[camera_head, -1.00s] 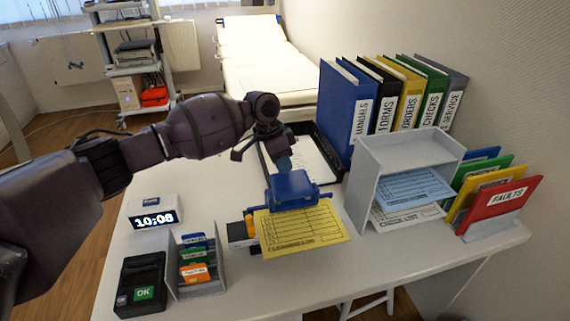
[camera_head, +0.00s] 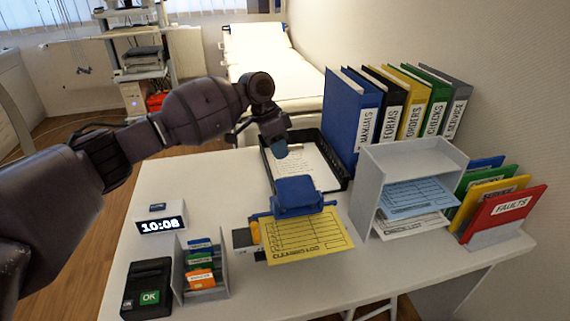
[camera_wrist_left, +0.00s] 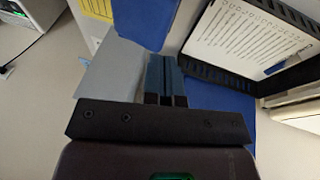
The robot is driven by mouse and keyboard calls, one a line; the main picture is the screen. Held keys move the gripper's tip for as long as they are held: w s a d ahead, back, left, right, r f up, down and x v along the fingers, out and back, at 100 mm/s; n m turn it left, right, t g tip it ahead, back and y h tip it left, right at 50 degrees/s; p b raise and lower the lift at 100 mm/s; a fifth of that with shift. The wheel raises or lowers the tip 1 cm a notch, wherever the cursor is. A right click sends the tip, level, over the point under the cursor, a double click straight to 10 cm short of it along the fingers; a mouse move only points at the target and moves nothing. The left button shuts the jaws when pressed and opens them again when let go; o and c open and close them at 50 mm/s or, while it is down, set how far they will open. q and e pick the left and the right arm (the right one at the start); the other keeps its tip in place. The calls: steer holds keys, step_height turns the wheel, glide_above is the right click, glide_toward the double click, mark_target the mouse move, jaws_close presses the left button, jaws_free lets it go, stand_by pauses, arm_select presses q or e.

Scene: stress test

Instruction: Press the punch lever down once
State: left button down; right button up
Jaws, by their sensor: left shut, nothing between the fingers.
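The punch with its blue lever (camera_head: 298,194) stands mid-table. A yellow form (camera_head: 307,240) lies at its front, its far edge hidden under the punch. My left gripper (camera_head: 281,150) points down, just above and behind the lever in the head view, with a visible gap between them. Its fingers are shut and empty; they also show in the left wrist view (camera_wrist_left: 165,80), with blue parts of the punch (camera_wrist_left: 145,22) beyond them. How far down the lever is, I cannot tell. My right gripper is not in view.
A grey paper shelf (camera_head: 362,200) and upright binders (camera_head: 362,115) stand to the right. A clock (camera_head: 158,220), a card holder (camera_head: 218,290) and a black terminal (camera_head: 147,285) stand to the left.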

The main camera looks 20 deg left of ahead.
arm_select(q)
steer(key=v, duration=0.4)
steer(key=shift+d, duration=0.1)
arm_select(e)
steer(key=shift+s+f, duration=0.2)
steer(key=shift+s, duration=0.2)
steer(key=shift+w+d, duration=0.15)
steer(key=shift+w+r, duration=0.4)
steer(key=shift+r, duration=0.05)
arm_select(q)
steer(key=shift+f, duration=0.1)
